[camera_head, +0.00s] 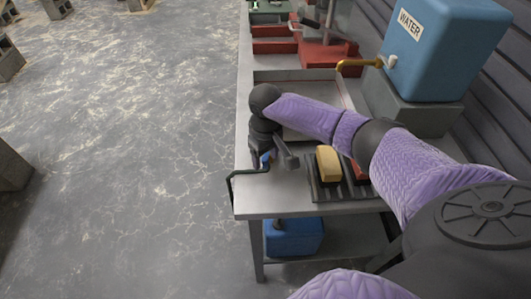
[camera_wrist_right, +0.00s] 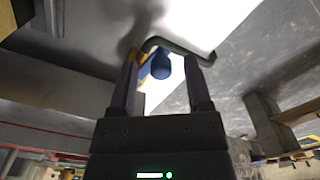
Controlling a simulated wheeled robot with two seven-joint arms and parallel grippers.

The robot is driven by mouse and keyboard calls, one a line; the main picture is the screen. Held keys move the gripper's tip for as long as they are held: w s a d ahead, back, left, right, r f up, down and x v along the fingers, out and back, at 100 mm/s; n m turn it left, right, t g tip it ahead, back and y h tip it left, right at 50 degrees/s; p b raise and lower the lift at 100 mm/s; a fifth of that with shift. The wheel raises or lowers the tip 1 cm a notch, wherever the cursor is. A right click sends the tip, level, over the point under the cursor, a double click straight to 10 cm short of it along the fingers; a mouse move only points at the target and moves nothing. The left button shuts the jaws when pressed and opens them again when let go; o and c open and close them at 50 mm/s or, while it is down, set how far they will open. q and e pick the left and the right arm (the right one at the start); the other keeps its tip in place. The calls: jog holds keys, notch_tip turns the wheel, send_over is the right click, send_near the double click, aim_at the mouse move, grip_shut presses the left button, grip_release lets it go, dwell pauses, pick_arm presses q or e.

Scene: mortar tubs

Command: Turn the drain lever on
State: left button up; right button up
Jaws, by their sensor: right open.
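A black bent rod (camera_head: 231,184) stands at the near left corner of the grey metal table. A small blue knob (camera_head: 266,161) shows beside it, partly hidden by my right gripper (camera_head: 271,159). I cannot tell for sure which of these is the drain lever. In the right wrist view, the blue knob (camera_wrist_right: 161,66) appears between the two open fingers of my right gripper (camera_wrist_right: 164,82), with the bent rod (camera_wrist_right: 184,50) just beyond it. I cannot tell whether a finger touches the knob. My left gripper is out of view.
A ribbed dark tray (camera_head: 326,190) holds a yellow sponge-like block (camera_head: 328,162) and a red one. A shallow metal basin (camera_head: 300,76) lies behind my arm. A blue container (camera_head: 293,238) sits below.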

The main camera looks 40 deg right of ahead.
aim_at(266, 158)
notch_tip(266, 158, up, 10)
jog(key=p, duration=0.3)
